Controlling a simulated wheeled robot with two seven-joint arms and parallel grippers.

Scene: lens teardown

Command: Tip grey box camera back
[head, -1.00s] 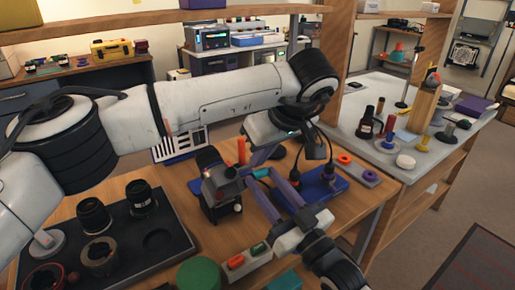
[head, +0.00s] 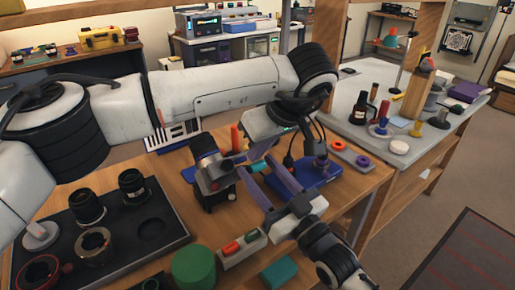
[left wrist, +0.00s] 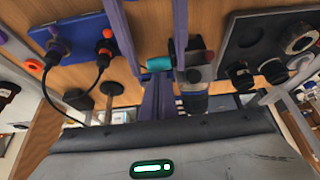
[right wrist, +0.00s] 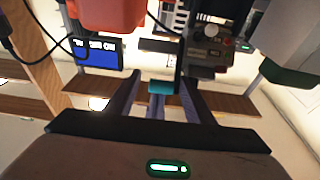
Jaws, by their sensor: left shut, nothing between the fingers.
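The grey box camera (head: 214,178) stands on the wooden table, its dark lens barrel (head: 203,147) pointing up and to the back left, so it looks tipped back. In the left wrist view the camera (left wrist: 199,60) is just right of my left gripper (left wrist: 159,82), whose purple fingers are together and empty. Whether they touch the camera is unclear. My right gripper (right wrist: 160,76) is open and empty; its spread purple fingers straddle the left fingers in view. In the right wrist view the camera (right wrist: 208,50) is beyond the right finger.
A black tray (head: 172,256) with several lenses lies at left. A blue board (head: 318,174) with cabled plugs lies at right. A teal cylinder (left wrist: 159,64), a green cylinder (head: 194,268), a grey holder with coloured pieces (head: 243,249) and a teal block (head: 279,272) are close by.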

